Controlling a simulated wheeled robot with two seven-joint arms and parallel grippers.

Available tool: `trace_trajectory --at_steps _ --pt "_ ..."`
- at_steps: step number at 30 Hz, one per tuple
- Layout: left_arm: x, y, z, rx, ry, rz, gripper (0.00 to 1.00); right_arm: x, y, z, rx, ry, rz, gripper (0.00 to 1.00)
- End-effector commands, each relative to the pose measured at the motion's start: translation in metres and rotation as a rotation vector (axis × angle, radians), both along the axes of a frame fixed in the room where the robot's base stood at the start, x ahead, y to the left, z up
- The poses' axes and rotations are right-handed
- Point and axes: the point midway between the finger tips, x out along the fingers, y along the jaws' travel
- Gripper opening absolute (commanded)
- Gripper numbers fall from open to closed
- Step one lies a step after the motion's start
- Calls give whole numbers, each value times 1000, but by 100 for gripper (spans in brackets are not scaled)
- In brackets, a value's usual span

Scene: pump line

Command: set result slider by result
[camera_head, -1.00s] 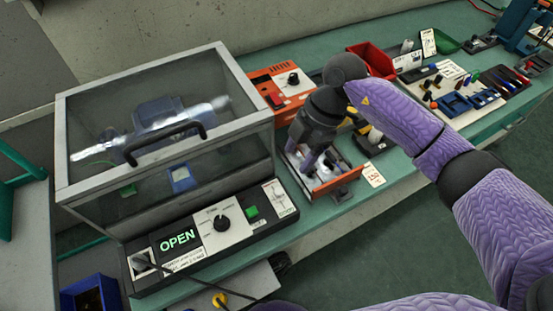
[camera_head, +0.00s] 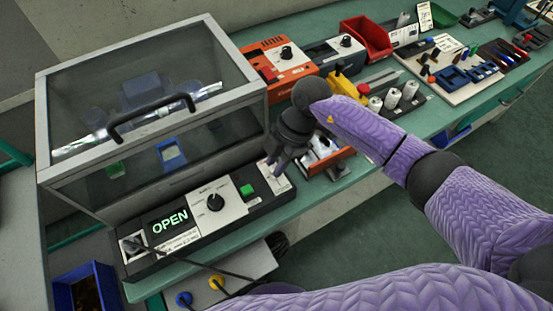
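The result slider's white plate (camera_head: 280,182) appears to be the one at the right end of the black control panel, but its knob and labels are too small to read. My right gripper (camera_head: 272,162) points down at the panel's right end, just above that plate and partly in front of it. I cannot tell whether it touches the plate or whether its fingers are apart. The panel also carries a green button (camera_head: 247,190), a black rotary knob (camera_head: 215,202) and a lit display (camera_head: 170,222) reading OPEN. My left gripper is not in view.
A clear-walled test box (camera_head: 150,60) with a black handle (camera_head: 150,115) stands behind the panel. An orange-red unit (camera_head: 282,65), a red bin (camera_head: 366,38) and an orange-fronted tray (camera_head: 325,162) lie to the right. A blue bin (camera_head: 88,285) is at lower left.

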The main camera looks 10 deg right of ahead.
Motion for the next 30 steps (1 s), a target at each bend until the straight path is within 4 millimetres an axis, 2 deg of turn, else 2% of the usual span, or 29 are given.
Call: trace_trajectory --at_steps 1,3,30 --pt "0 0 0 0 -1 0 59 0 0 0 0 0 0 15" --pt "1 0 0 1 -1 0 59 0 0 0 0 0 0 0" --pt "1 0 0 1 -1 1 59 0 0 0 0 0 0 0"
